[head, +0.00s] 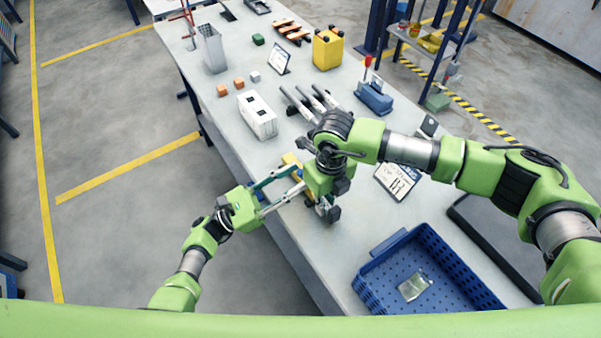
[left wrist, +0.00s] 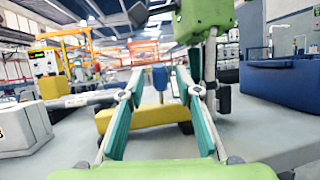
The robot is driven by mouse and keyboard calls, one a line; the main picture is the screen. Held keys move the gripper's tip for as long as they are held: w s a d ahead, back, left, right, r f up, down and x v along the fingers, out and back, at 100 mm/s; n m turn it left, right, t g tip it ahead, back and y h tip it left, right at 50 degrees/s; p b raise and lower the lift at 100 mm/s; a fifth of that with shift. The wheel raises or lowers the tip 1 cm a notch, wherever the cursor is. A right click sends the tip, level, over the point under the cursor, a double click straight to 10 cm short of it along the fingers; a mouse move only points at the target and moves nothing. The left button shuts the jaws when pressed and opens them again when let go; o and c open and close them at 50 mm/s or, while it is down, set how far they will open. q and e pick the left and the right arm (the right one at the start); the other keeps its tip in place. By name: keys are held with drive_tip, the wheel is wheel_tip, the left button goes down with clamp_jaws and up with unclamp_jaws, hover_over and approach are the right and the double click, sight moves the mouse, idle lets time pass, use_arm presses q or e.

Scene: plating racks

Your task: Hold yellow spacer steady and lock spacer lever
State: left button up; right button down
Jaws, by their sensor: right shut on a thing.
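The yellow spacer (head: 290,159) lies near the table's front edge, partly hidden behind my grippers. In the left wrist view a yellow block (left wrist: 128,119) stands just beyond the fingertips. My left gripper (head: 300,176) points at it from the left with its teal fingers apart; in the left wrist view the gap between the fingers (left wrist: 158,90) looks empty. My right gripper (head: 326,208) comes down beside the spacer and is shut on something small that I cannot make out. It shows right of the left fingers (left wrist: 215,100). The lever cannot be clearly seen.
A blue crate (head: 372,283) lies at the front right. A tilted sign (head: 394,184) is right of my right gripper. Free tabletop lies between it and the crate.

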use_arm(q)
drive_tip(key=v, duration=0.9)
drive_tip(key=shift+a+f, duration=0.1)
drive_tip(key=shift+a, duration=0.05)
